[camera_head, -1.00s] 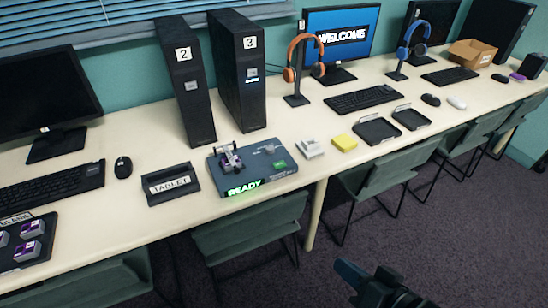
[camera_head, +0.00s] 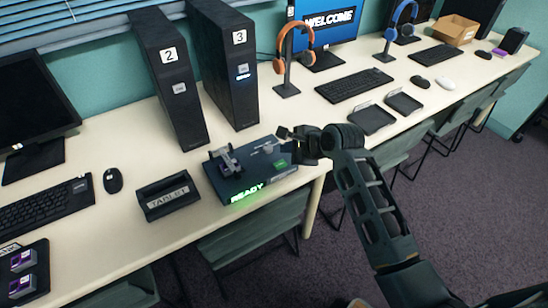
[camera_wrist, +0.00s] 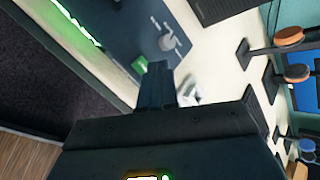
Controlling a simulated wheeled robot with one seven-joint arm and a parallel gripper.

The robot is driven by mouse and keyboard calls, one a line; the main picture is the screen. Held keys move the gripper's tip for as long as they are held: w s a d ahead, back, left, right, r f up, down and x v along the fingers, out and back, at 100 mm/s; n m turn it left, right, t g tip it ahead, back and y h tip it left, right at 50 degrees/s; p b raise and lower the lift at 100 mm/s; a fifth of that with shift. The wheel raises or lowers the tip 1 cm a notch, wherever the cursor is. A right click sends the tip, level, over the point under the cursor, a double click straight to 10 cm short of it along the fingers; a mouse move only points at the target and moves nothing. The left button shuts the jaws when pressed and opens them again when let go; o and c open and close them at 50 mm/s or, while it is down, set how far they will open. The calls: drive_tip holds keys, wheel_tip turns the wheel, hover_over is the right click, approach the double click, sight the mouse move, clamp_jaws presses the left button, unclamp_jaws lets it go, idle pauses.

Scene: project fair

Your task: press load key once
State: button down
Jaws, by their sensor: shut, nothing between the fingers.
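A dark blue-grey device (camera_head: 225,189) with a lit green READY display (camera_head: 247,192) sits at the table's front edge. A small green key (camera_head: 281,165) is on its right part; its lettering is too small to read. The key also shows in the wrist view (camera_wrist: 139,65), just beside my fingertips. A grey knob (camera_wrist: 167,43) is near it. My gripper (camera_head: 284,133) is shut and empty, over the device's right back side, behind the green key in the head view. I cannot tell whether the fingers touch anything.
A TABLET stand (camera_head: 167,196) is left of the device. Towers 2 (camera_head: 175,100) and 3 (camera_head: 228,75) stand behind it. A white item (camera_wrist: 188,88) lies near my fingers. Black trays (camera_head: 371,119) and an orange headset (camera_head: 292,50) are to the right.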

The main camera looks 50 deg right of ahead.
drive_tip(key=w, duration=0.1)
drive_tip(key=w+d+r+m, duration=0.1)
drive_tip(key=w, duration=0.1)
drive_tip(key=shift+w+d+r+m+y, duration=0.1)
drive_tip(key=shift+d+r+m+y, duration=0.1)
drive_tip(key=shift+r+m+y, duration=0.15)
drive_tip(key=shift+f, duration=0.1)
drive_tip(key=b, duration=0.5)
hover_over(282, 166)
wheel_tip(282, 166, down, 6)
drive_tip(key=shift+f, duration=0.1)
drive_tip(key=shift+f+b, duration=0.3)
drive_tip(key=shift+f, duration=0.85)
drive_tip(key=shift+f, duration=0.15)
idle(0.8)
drive_tip(key=shift+f, duration=0.3)
